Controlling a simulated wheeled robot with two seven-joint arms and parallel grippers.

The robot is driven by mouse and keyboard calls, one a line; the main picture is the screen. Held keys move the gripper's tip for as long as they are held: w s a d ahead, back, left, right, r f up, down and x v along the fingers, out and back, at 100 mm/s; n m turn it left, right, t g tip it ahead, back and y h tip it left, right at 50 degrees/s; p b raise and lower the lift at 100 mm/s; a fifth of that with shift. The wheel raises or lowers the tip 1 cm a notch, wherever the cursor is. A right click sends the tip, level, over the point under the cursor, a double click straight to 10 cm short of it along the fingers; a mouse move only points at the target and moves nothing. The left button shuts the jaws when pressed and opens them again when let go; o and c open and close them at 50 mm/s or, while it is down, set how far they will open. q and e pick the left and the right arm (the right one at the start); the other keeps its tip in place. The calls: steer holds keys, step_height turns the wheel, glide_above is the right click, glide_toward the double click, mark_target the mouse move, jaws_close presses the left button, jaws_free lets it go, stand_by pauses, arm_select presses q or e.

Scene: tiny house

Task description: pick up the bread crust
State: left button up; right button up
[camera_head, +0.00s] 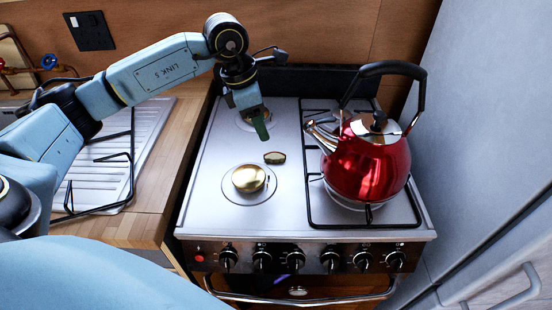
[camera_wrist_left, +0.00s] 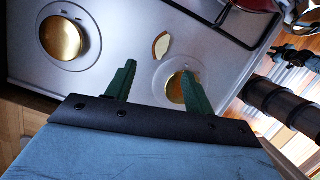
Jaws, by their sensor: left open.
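In the left wrist view the crust (camera_wrist_left: 161,45) shows a pale face and a brown rim, beyond the fingertips. My left gripper (camera_head: 262,131) is above the stove, behind and slightly left of the crust in the head view. In the left wrist view its two green fingers (camera_wrist_left: 158,72) are spread apart, with nothing between them touching. My right gripper is not in view.
A red kettle (camera_head: 368,160) stands on the black grate (camera_head: 400,212) at the right of the stove. The front brass burner (camera_head: 248,179) is close to the crust.

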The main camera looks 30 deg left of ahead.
arm_select(q)
glide_above(275, 156)
steer(key=s+a, duration=0.1)
steer(key=a, duration=0.1)
step_height(275, 156, down, 4)
steer(key=shift+d+f, duration=0.2)
steer(key=shift+f, duration=0.2)
steer(key=b+x, duration=0.1)
steer(key=x, duration=0.3)
steer(key=shift+d+f, duration=0.1)
steer(key=shift+f, duration=0.4)
steer(key=c, duration=0.9)
steer(key=shift+c, duration=0.7)
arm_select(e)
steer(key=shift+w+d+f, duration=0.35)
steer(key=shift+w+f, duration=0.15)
